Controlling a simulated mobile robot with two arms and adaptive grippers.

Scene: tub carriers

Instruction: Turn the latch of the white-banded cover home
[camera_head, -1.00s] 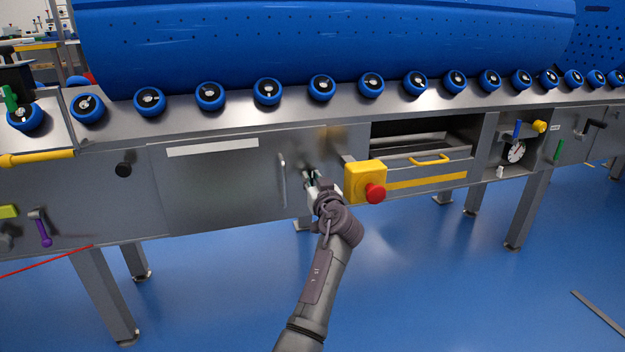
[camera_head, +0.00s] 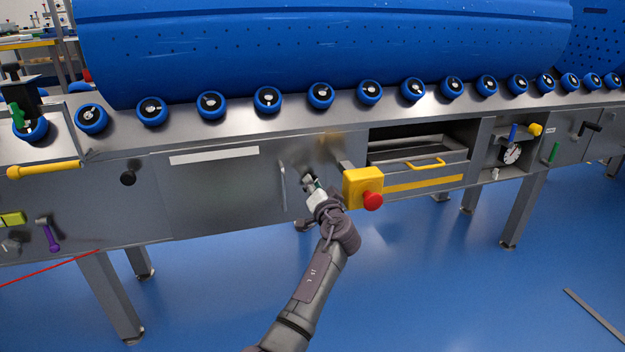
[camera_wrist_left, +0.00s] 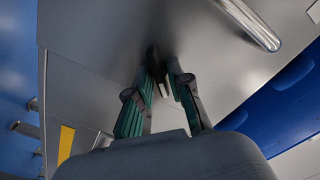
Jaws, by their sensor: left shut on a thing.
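The white-banded cover (camera_head: 215,195) is a grey metal panel in the machine's front, with a white strip along its top and a bar handle (camera_head: 283,186) near its right edge. The bar handle also shows in the left wrist view (camera_wrist_left: 250,25). My left gripper (camera_head: 311,184) is at the panel, just right of the handle. In the left wrist view its green-padded fingers (camera_wrist_left: 164,85) are closed around a small dark latch (camera_wrist_left: 156,62) on the panel. The fingers hide much of the latch, so its exact angle is hard to tell. My right gripper is not in view.
A yellow box with a red button (camera_head: 372,201) juts out close to the right of my left gripper. Beyond it is an open bay with a yellow-handled drawer (camera_head: 426,163). Blue rollers (camera_head: 267,100) carry a large blue drum (camera_head: 330,45) above.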

